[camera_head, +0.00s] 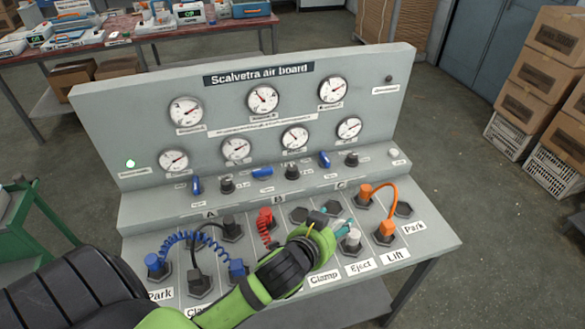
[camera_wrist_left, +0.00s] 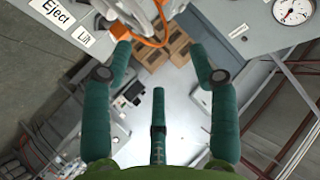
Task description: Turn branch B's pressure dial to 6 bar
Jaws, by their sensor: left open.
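The grey Scalvetra air board (camera_head: 140,120) stands ahead with letters A, B and C along its ledge. Above the letter B (camera_head: 278,199) are a dark knob (camera_head: 291,170), which appears to be branch B's dial, and a blue lever (camera_head: 262,173) lying level. A round gauge (camera_head: 263,99) is in the middle of the upper row; its small scale is unreadable. My left gripper (camera_head: 341,222) is over the lower panel near the Eject and Clamp sockets, in front of and below the knob. Its teal fingers are spread and empty in the left wrist view (camera_wrist_left: 160,65). My right gripper is not in view.
Similar knobs stand for A (camera_head: 227,185) and C (camera_head: 351,159). Blue hoses (camera_head: 180,238), a red coupling (camera_head: 265,220) and an orange hose (camera_head: 380,187) crowd the lower panel. The orange hose also shows close to the fingers in the left wrist view (camera_wrist_left: 150,42).

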